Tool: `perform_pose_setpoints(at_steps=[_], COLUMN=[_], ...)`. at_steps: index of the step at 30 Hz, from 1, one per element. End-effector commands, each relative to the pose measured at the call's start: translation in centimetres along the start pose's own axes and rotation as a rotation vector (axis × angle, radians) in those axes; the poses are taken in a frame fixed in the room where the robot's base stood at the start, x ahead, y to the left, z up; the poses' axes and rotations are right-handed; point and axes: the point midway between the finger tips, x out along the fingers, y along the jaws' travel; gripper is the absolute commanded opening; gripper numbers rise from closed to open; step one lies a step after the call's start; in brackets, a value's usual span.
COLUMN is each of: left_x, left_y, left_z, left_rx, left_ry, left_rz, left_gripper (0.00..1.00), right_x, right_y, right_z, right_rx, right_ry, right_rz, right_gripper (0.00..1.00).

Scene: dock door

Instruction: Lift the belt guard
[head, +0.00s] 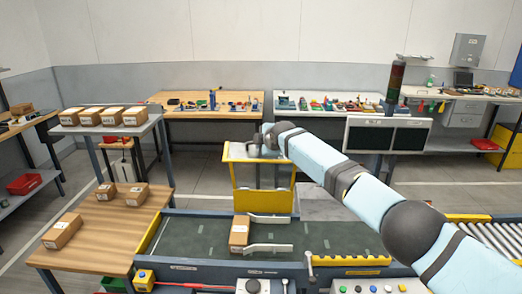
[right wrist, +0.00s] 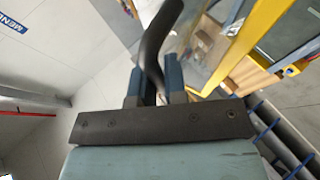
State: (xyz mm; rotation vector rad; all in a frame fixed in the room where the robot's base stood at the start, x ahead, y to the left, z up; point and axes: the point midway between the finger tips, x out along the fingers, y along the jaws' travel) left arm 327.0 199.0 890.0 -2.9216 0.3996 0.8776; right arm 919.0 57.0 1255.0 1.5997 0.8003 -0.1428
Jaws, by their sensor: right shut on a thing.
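The belt guard (head: 263,201) is a yellow frame with a see-through panel, standing raised over the far edge of the green conveyor belt (head: 195,239) in the head view. Its yellow bar (right wrist: 254,40) and clear panel also show in the right wrist view. My right gripper (head: 262,143) is at the top of the guard. In the right wrist view its two blue fingers (right wrist: 155,84) are shut on a black curved handle (right wrist: 157,38) beside the yellow frame. Where the handle joins the guard is unclear. My left gripper is not in view.
A cardboard box (head: 239,232) lies on the belt between white guide rails (head: 268,249). A wooden table (head: 103,230) with boxes stands left. A control panel with buttons (head: 372,287) is in front. A roller conveyor (head: 490,234) is right. Workbenches (head: 215,123) line the back.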

Motion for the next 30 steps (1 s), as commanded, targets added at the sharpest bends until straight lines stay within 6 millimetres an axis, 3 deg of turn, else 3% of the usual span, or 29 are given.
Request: perform_pose_setpoints(at_steps=[12,13,14,24,30], left_x=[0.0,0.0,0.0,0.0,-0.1], left_y=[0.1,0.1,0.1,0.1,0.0], left_z=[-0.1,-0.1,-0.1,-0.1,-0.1], left_rx=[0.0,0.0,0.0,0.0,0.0], left_ry=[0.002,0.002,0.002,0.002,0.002], left_rz=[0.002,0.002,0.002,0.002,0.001], left_gripper=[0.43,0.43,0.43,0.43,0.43], right_x=[0.1,0.1,0.1,-0.1,-1.4], right_y=[0.0,0.0,0.0,0.1,0.2], right_z=[0.2,0.2,0.2,0.1,0.2], right_rx=[-0.003,-0.003,-0.003,-0.001,-0.001], right_ry=[-0.003,-0.003,-0.003,0.0,0.002], right_rz=[-0.008,-0.008,-0.007,-0.006,-0.005], right_gripper=[0.0,0.15,0.22,0.22,0.22])
